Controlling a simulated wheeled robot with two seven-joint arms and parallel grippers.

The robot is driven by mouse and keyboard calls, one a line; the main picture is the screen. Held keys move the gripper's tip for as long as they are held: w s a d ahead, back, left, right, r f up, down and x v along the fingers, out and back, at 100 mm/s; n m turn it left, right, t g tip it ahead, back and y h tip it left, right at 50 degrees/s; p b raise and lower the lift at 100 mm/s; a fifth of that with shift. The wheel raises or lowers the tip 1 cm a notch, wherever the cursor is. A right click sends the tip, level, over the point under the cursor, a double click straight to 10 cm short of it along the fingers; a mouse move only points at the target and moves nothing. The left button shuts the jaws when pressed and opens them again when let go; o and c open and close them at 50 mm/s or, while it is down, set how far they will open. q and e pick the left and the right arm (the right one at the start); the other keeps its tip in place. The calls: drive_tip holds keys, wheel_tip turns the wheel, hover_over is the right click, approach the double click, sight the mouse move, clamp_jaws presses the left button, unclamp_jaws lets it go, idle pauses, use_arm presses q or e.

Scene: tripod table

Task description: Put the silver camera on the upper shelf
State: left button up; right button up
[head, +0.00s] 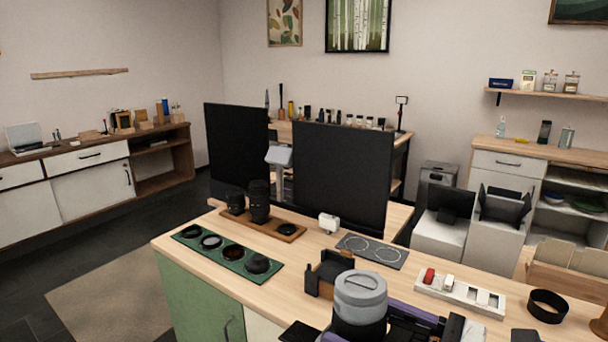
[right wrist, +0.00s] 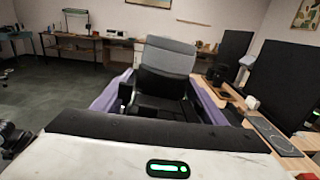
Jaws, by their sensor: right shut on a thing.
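My right gripper (head: 362,322) is shut on a black cylinder with a grey lid (head: 361,289). It is held over the front of the wooden counter; the right wrist view shows the grey-and-black thing (right wrist: 168,55) between purple fingers. I cannot tell for sure which thing is the silver camera. A small whitish, camera-like thing (head: 329,222) stands on the counter beyond the gripper, apart from it. It also shows in the right wrist view (right wrist: 251,102). A wall shelf (head: 547,95) at the right holds jars and boxes. My left gripper is not in view.
On the counter are a green tray (head: 226,255) with round wells, a wooden tray (head: 291,236) with dark lenses, a grey plate (head: 372,251), a white rack (head: 459,292) and a black ring (head: 547,306). Dark panels (head: 343,175) rise behind. Another wall shelf (head: 80,73) is bare.

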drive_tip(key=shift+s+a+t, duration=0.4)
drive_tip(key=shift+s+a, duration=0.1)
drive_tip(key=shift+s+a+f+m+h, duration=0.15)
drive_tip(key=shift+s+m+h, duration=0.15)
drive_tip(key=shift+m+h, duration=0.2)
drive_tip(key=shift+s+f+m+t+h, duration=0.15)
drive_tip(key=shift+s+m+t+h, duration=0.2)
drive_tip(key=shift+t, duration=0.35)
drive_tip(key=shift+s+d+f+m+t+h, duration=0.1)
drive_tip(key=shift+d+f+m+t+h, duration=0.1)
drive_tip(key=shift+d+m+t+h, duration=0.2)
drive_tip(key=shift+s+d+f+m+t+h, duration=0.2)
drive_tip(key=shift+d+f+m+t+h, duration=0.35)
drive_tip(key=shift+d+m+h, duration=0.3)
drive_tip(key=shift+s+d+f+m+t+h, duration=0.25)
drive_tip(key=shift+d+m+t+h, duration=0.35)
drive_tip(key=shift+h, duration=0.3)
drive_tip(key=s+d+f+m+t+h, duration=0.2)
drive_tip(key=s+d+f+m+h, duration=0.2)
drive_tip(key=d+f+h, duration=0.3)
drive_tip(key=shift+d+m+h, duration=0.8)
drive_tip(key=shift+d+h, duration=0.1)
drive_tip(key=shift+d, duration=0.7)
drive_tip(key=shift+s, duration=0.1)
